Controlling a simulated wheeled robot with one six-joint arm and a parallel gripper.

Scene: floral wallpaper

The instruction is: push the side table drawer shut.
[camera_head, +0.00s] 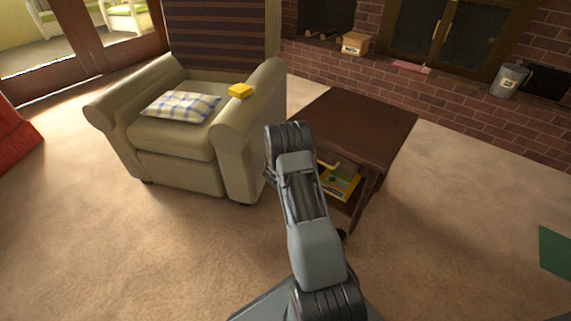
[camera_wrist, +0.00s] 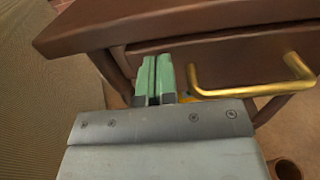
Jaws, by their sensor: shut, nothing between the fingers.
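The dark brown side table (camera_head: 355,125) stands right of the armchair in the head view. In the wrist view its top (camera_wrist: 170,22) overhangs the drawer front (camera_wrist: 235,62), which carries a brass bar handle (camera_wrist: 245,88). The drawer front looks close under the top; I cannot tell whether it is fully flush. My gripper (camera_wrist: 156,75) has green fingertips pressed together, with nothing between them. It is at the left part of the drawer front, left of the handle; contact is unclear. In the head view my arm hides the gripper and part of the drawer front.
A beige armchair (camera_head: 235,150) with a checked cushion (camera_head: 181,106) and a yellow object (camera_head: 240,91) is close on the left. Yellow items (camera_head: 341,186) lie on the table's lower shelf. A brick fireplace (camera_head: 470,95) is behind. Carpet in front is open.

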